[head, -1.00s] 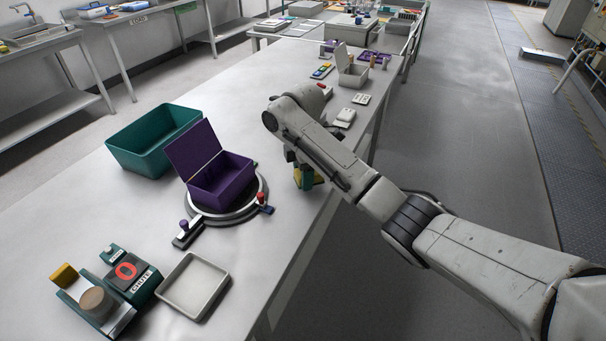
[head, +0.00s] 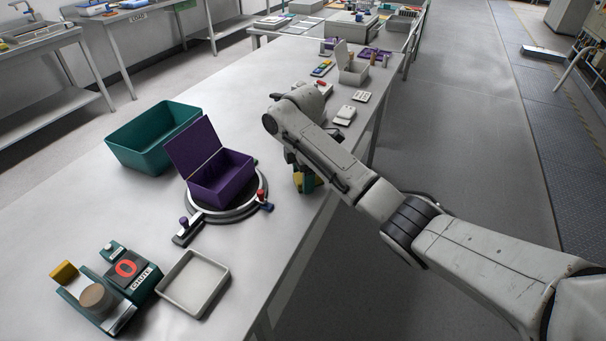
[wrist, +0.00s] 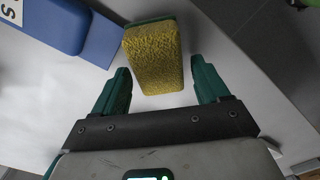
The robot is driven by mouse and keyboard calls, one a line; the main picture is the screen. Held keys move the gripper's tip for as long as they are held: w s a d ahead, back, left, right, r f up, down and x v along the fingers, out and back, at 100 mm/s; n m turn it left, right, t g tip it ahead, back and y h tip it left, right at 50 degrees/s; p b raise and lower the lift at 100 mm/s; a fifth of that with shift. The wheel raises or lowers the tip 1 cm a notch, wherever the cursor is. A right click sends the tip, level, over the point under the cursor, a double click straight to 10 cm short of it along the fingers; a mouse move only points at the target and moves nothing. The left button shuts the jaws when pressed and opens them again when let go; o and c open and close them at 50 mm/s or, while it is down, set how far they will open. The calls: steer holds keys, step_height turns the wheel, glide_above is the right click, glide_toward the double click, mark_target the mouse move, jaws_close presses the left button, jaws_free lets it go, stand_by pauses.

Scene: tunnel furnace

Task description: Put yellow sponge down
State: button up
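The yellow sponge (wrist: 155,58) has a green layer along its far edge. In the wrist view it lies just ahead of and between the fingertips of my gripper (wrist: 160,72). The green fingers stand apart, with a clear gap at the sponge's right side and a narrow one at its left. Pale tabletop shows below the sponge between the fingers. In the head view my gripper (head: 303,182) is low at the table's right edge, and my arm hides most of it. Only a bit of yellow shows there, so contact between sponge and table is hard to tell.
A blue block-like object (wrist: 70,25) lies close at the left in the wrist view. On the table (head: 110,215) are a teal bin (head: 150,150), an open purple box (head: 222,180) on a round stand, and a shallow grey tray (head: 193,310). The table edge is close to my gripper.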

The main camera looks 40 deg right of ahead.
steer(key=shift+o, duration=0.5)
steer(key=shift+r, duration=0.1)
step_height(320, 180, up, 13)
steer(key=p, duration=0.4)
stand_by(0.4)
